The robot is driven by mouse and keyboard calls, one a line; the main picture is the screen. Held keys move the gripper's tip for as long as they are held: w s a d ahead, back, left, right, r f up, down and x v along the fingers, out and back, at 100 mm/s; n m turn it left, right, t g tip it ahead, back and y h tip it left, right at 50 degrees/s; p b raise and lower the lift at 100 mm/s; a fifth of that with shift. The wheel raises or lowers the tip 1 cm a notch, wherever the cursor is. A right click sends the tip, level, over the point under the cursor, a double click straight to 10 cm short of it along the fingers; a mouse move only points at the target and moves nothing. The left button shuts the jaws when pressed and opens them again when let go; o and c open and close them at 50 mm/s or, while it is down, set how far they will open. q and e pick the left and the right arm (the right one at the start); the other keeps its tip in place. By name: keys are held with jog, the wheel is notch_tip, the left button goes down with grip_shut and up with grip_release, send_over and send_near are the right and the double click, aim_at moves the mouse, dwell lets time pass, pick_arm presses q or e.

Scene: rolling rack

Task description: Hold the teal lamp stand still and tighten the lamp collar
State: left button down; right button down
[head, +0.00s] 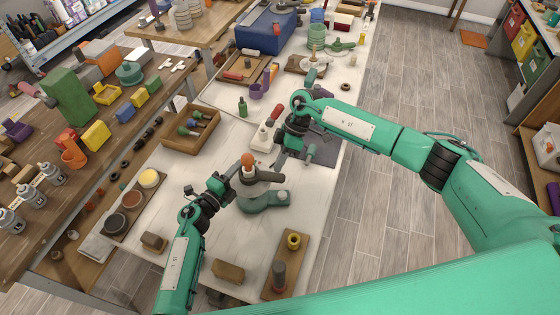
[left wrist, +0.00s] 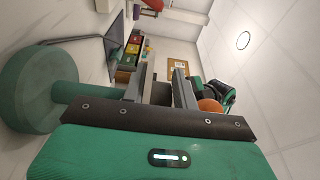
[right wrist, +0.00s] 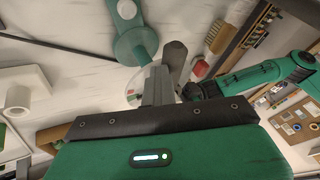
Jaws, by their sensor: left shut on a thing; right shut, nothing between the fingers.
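The teal lamp stand (head: 264,203) stands on the pale worktop at the middle front. A grey disc-shaped part (head: 270,176) shows above its base, and an orange rounded knob (head: 248,160) is beside that part. My left gripper (head: 232,183) is at the stand's left side, shut on part of it; its fingers hide the grip. In the left wrist view a teal round part (left wrist: 40,90) with a stem lies left of the fingers (left wrist: 158,88). My right gripper (head: 281,160) is shut and empty, just behind the stand. I cannot make out the collar clearly.
A wooden tray with tools (head: 188,140) lies behind left. A tray with round pots (head: 120,222) is at the left. A wooden block (head: 228,271) and a board with a yellow ring (head: 273,283) lie in front. A dark mat (head: 322,152) lies right of my right gripper.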

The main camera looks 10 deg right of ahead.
pick_arm(q)
jog(key=shift+a, duration=0.1)
jog(key=shift+f, duration=0.1)
pick_arm(e)
jog(key=w+f+v, duration=0.1)
jog(key=w+v, duration=0.1)
jog(key=v, duration=1)
jog(key=shift+w+d+r, duration=0.2)
jog(key=shift+w+d, duration=0.05)
jog(key=shift+d, duration=0.1)
pick_arm(q)
jog(key=c, duration=1)
grip_release()
